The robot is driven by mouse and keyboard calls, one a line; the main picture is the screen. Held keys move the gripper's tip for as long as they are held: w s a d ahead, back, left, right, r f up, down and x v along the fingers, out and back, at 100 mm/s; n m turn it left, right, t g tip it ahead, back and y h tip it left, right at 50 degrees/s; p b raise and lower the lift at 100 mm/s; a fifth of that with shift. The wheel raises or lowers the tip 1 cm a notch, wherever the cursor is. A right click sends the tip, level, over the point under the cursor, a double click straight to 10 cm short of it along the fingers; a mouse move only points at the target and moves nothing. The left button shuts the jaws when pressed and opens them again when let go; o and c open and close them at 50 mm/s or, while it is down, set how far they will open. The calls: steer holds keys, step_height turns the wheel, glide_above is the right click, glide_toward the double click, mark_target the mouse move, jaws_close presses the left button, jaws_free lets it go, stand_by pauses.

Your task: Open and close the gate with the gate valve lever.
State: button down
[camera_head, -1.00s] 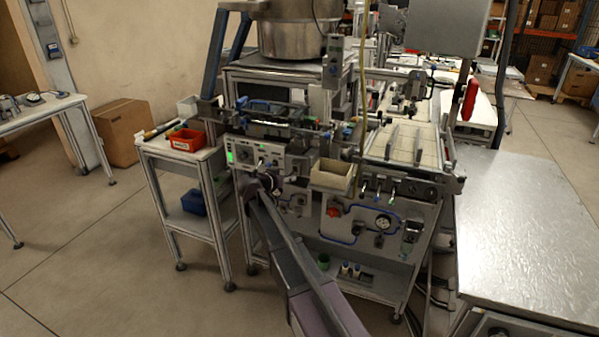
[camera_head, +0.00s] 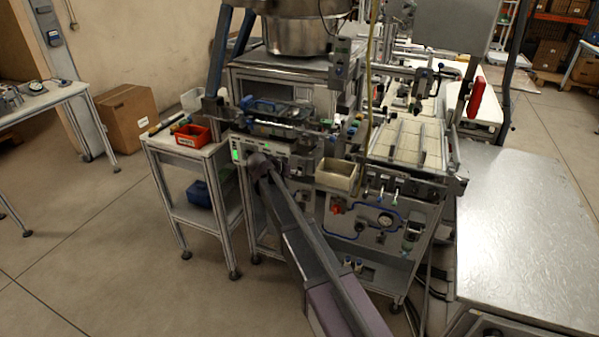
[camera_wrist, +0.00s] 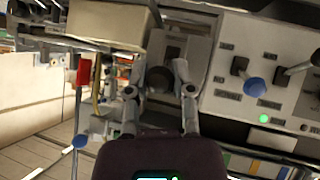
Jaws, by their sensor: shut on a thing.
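In the wrist view, my gripper (camera_wrist: 160,69) has its two grey fingers on either side of a dark round knob (camera_wrist: 159,80), which appears to be the gate valve lever. The fingers are shut on it. It stands in front of a grey plate on the panel; its shaft is hidden. In the head view, my gripper is at the front panel (camera_head: 285,150) of the machine, beside a green light (camera_head: 236,155). There my wrist hides the lever and the fingertips. The gate cannot be made out clearly.
A blue-knobbed lever (camera_wrist: 254,87) and a grey lever (camera_wrist: 298,73) stick out beside the gripped knob. A cream bin (camera_head: 337,175) hangs just right of the panel. A side table with a red bin (camera_head: 192,136) stands left. Open floor lies in front.

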steer(key=shift+s+d, duration=0.1)
steer(key=shift+s, duration=0.15)
steer(key=c, duration=0.7)
jaws_free()
steer(key=shift+o, duration=1.2)
steer(key=shift+s, duration=0.15)
steer(key=shift+r, duration=0.15)
